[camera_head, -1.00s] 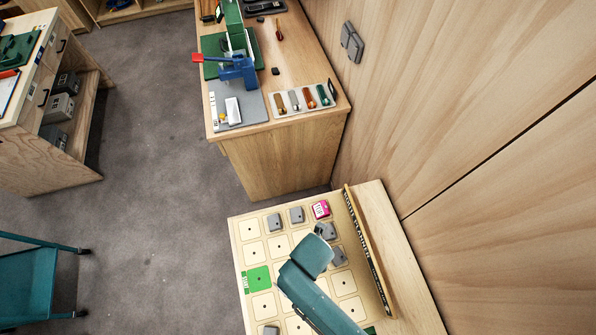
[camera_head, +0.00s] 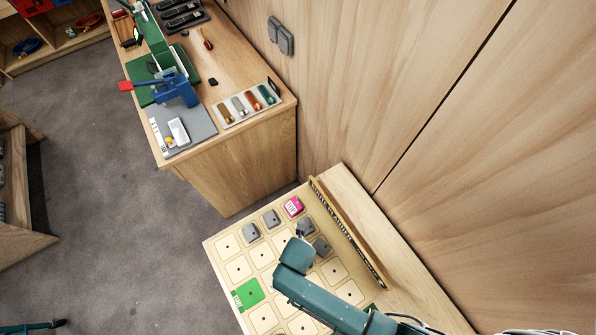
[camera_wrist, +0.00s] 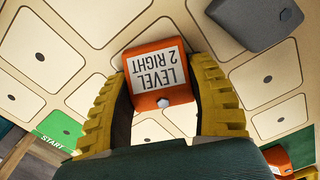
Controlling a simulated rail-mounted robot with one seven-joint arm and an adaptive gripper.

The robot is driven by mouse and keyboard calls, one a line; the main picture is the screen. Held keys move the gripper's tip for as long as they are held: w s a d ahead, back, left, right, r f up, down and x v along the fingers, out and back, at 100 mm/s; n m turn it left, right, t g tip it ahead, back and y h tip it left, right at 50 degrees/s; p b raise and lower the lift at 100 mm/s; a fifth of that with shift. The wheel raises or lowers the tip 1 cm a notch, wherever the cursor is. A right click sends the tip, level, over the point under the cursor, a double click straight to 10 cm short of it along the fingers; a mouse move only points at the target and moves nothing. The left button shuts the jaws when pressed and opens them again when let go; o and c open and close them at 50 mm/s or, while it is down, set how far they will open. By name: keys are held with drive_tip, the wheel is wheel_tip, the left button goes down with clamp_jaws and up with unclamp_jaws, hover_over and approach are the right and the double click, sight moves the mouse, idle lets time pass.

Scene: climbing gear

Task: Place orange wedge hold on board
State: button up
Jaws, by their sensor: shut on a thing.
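My gripper (camera_wrist: 165,95) has yellow ribbed fingers, shut on the sides of an orange wedge hold (camera_wrist: 152,57). The hold's white label reads "LEVEL 2 RIGHT", upside down in the wrist view, with a bolt head near its lower edge. The hold is over the pale board's square tiles; I cannot tell whether it touches the board. In the head view the board (camera_head: 229,247) is at the lower middle, and my teal arm hides the orange hold and the fingers. The green START tile (camera_head: 250,293) is on the board's left side; it also shows in the wrist view (camera_wrist: 60,129).
A pink-red STOP hold (camera_head: 293,207) and several grey holds (camera_head: 271,219) sit on the board's far side. A grey hold (camera_wrist: 256,20) is close right of the gripper. A wooden ledge (camera_head: 345,232) borders the board. Another orange piece (camera_wrist: 277,159) shows lower right.

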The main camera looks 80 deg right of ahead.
drive_tip(key=o, duration=1.2)
drive_tip(key=shift+c, duration=0.2)
wheel_tip(320, 180, up, 12)
drive_tip(key=p, duration=0.1)
drive_tip(key=shift+r+p, duration=0.15)
drive_tip(key=shift+p, duration=0.2)
